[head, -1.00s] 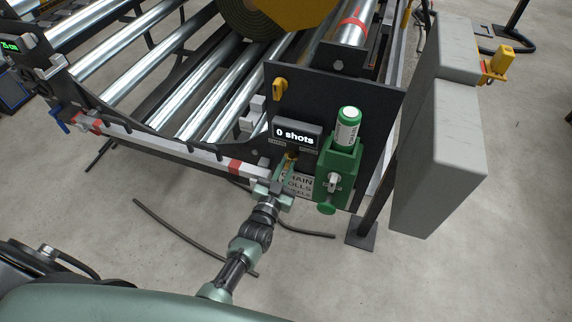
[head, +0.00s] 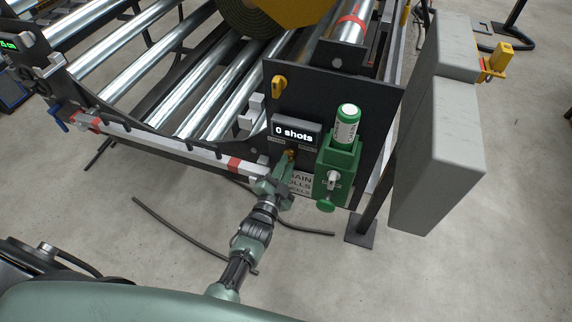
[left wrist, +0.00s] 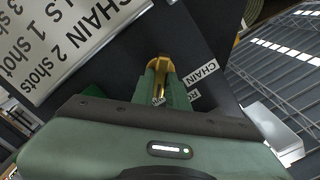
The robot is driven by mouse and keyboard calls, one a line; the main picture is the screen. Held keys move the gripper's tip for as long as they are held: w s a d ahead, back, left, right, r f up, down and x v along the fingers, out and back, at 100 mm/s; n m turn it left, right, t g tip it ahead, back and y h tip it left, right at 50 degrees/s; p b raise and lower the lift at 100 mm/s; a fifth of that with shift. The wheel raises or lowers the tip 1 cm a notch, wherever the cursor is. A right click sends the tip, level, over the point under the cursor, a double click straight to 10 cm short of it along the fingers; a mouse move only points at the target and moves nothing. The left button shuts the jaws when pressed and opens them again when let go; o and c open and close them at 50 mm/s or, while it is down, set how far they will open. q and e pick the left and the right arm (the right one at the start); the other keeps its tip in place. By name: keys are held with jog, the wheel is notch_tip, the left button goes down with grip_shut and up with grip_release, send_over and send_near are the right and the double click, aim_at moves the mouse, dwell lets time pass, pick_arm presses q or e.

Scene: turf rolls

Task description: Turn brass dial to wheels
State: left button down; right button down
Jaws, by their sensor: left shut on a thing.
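The brass dial (head: 291,154) is a small yellow knob on the dark panel, below the display reading "0 shots" (head: 295,133). My left gripper (head: 287,160) is shut on it from below. In the left wrist view the brass dial (left wrist: 163,63) shows between the green fingertips (left wrist: 164,80). My right gripper is not in view.
A green unit (head: 338,170) with a green-white canister (head: 347,125) stands close right of the dial. A white instruction plate (head: 301,184) sits below, partly covered by my gripper. Steel rollers (head: 185,95) lie left, and a grey slab (head: 436,150) stands right.

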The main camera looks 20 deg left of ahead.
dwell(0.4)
pick_arm(q)
jog(key=c, duration=1.4)
grip_release()
jog(key=s, duration=0.8)
jog(key=shift+w+a, duration=0.1)
